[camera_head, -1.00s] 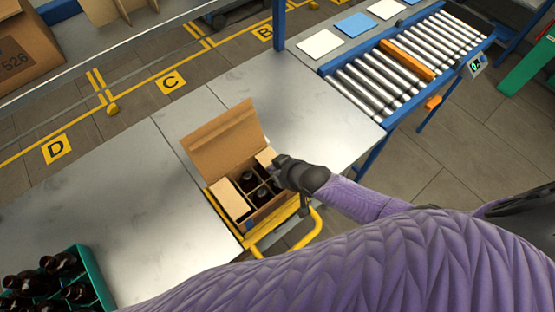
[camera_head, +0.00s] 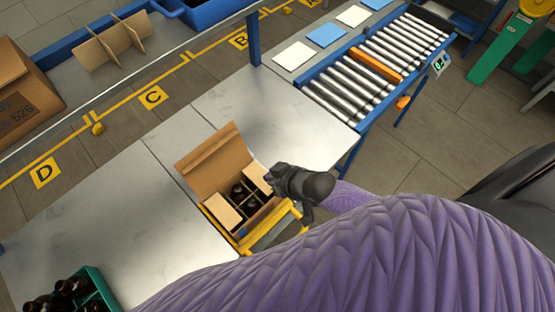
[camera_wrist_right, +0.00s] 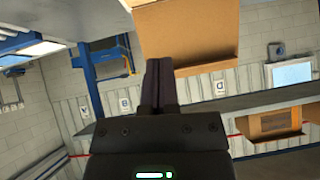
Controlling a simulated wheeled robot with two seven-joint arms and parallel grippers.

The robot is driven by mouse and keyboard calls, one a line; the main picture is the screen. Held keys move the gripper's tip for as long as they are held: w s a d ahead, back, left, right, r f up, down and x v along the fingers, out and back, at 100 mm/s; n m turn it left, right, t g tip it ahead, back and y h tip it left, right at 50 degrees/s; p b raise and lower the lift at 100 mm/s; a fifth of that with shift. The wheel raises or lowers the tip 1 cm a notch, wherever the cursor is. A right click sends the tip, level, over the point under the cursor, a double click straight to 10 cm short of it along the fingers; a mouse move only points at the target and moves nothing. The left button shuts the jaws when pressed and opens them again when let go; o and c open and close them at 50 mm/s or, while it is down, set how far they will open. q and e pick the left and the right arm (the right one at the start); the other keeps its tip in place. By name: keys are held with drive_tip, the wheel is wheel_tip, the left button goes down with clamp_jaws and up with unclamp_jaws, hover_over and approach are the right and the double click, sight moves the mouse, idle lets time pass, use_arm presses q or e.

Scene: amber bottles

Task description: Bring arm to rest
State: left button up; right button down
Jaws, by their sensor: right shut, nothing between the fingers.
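My right gripper (camera_head: 270,178) is at the right edge of the open cardboard box (camera_head: 216,160), above the table's front edge. Its fingers are shut with nothing between them; in the right wrist view the closed fingers (camera_wrist_right: 158,82) point toward a cardboard surface (camera_wrist_right: 190,35). The box stands on a yellow frame (camera_head: 262,238) with its flaps up. Dark bottles (camera_head: 238,191) stand in divided cells inside it. My purple right arm covers the lower right of the head view. My left gripper is not in view.
A green crate (camera_head: 98,284) of amber bottles stands at the lower left. The steel table (camera_head: 110,215) is bare between crate and box. A roller conveyor (camera_head: 375,70) with an orange bar lies at the upper right. White and blue squares (camera_head: 325,35) lie beside it.

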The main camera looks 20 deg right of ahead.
drive_tip(key=s+d+r+m+g+h, duration=0.25)
drive_tip(key=s+r+g+h, duration=0.2)
drive_tip(key=s+r, duration=0.85)
wheel_tip(320, 180, down, 37)
drive_tip(key=s+n+g+b, duration=0.1)
drive_tip(key=s+g+b, duration=0.1)
drive_tip(key=b, duration=1.5)
drive_tip(key=s+d+f+b, duration=0.1)
drive_tip(key=s+f+b, duration=0.5)
drive_tip(key=f, duration=0.5)
drive_tip(key=s+d+f+b, duration=0.2)
drive_tip(key=s+f+b, duration=0.4)
drive_tip(key=f, duration=0.5)
drive_tip(key=shift+s+n+g, duration=0.35)
drive_tip(key=shift+s+g, duration=0.1)
drive_tip(key=shift+s, duration=0.4)
drive_tip(key=shift+d, duration=0.1)
